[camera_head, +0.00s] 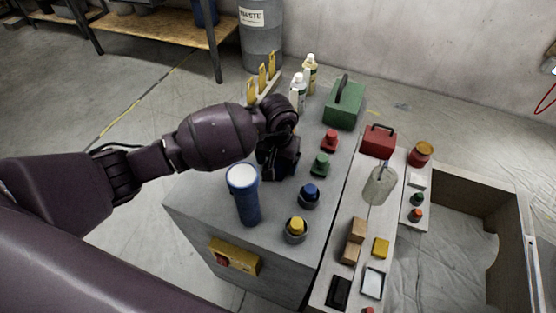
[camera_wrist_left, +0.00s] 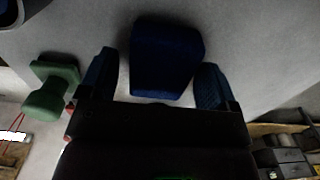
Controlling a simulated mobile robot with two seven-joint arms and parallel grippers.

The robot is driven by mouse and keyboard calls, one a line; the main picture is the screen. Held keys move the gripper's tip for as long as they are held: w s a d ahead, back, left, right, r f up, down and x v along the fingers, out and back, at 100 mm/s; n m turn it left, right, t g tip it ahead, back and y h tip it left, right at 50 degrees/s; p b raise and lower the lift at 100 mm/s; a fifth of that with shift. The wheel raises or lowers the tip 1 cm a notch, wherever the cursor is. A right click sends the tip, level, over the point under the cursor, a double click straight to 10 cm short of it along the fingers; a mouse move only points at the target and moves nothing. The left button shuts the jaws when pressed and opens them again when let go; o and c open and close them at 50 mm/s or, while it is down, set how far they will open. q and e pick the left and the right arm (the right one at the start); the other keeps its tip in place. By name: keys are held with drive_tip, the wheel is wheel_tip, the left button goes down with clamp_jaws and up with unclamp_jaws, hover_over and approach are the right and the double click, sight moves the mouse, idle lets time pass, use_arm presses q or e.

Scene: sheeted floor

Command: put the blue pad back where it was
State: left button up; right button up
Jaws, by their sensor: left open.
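A dark blue pad (camera_wrist_left: 167,55) sits on the grey surface in the left wrist view. It lies between the two spread fingers of my left gripper (camera_wrist_left: 158,82), with a gap on each side. In the head view my left gripper (camera_head: 279,162) points down over the grey cabinet top (camera_head: 210,196), left of the green knob. The pad is not visible in the head view; my gripper and wrist seem to hide it. My right gripper is in neither view.
Near the gripper stand a blue cylinder with a white top (camera_head: 246,205), a green knob (camera_head: 320,164), a red knob (camera_head: 330,140), a blue knob (camera_head: 310,193) and a yellow knob (camera_head: 296,228). A green box (camera_head: 343,112) and bottles (camera_head: 298,94) stand farther back.

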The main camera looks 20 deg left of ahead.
use_arm(q)
drive_tip(key=shift+r, duration=0.1)
drive_tip(key=shift+w+r, duration=0.1)
drive_tip(key=shift+r, duration=0.2)
wheel_tip(320, 180, up, 12)
drive_tip(key=p, duration=0.2)
drive_tip(key=shift+f, duration=0.2)
idle(0.3)
